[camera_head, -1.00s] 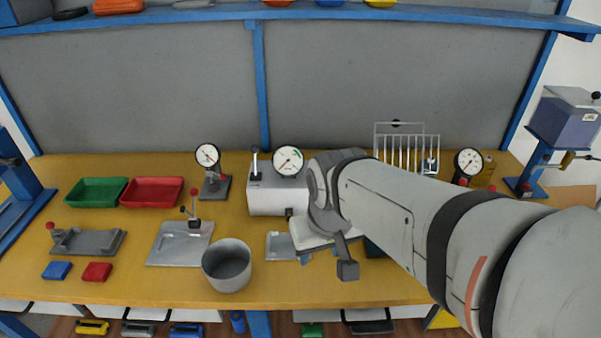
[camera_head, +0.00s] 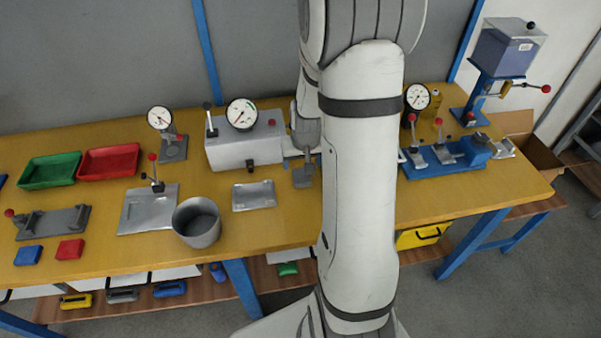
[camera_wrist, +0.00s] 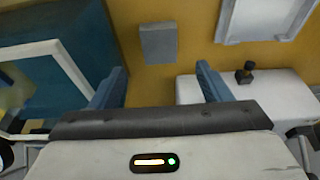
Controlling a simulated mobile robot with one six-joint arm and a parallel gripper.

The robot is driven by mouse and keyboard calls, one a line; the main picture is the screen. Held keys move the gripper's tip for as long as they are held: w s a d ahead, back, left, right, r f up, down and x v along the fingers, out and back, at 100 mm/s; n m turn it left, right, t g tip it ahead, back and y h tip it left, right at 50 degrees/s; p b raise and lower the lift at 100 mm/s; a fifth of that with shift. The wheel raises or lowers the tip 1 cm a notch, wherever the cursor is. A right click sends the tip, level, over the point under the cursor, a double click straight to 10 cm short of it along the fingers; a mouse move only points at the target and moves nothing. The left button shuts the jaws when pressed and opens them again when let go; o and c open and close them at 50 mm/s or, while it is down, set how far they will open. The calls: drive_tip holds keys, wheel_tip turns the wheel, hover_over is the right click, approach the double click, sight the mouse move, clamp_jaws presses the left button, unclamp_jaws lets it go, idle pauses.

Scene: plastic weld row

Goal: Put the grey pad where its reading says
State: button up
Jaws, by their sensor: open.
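A small grey pad (camera_wrist: 157,42) lies flat on the yellow bench in the wrist view, ahead of the blue fingers and roughly centred between them. My gripper (camera_wrist: 158,84) is open, with nothing between its fingers. In the head view my arm covers the fingers and I cannot make out the pad. A grey tester (camera_head: 243,149) with a round dial (camera_head: 241,114) stands just left of my arm's end. I cannot read its value from here.
A metal tray (camera_head: 253,195) lies in front of the tester. Left are a grey cup (camera_head: 197,222), red bin (camera_head: 109,162), green bin (camera_head: 49,170) and another dial gauge (camera_head: 160,118). A blue clamp fixture (camera_head: 445,158) is right. In the wrist view, a dark teal box (camera_wrist: 75,30) stands left of the pad.

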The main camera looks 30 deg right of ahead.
sight(301, 175)
drive_tip(key=shift+s+p+x, duration=0.2)
drive_tip(key=shift+p+x, duration=0.1)
drive_tip(key=shift+x, duration=3.25)
drive_tip(key=shift+f, duration=0.1)
drive_tip(key=c, duration=1.2)
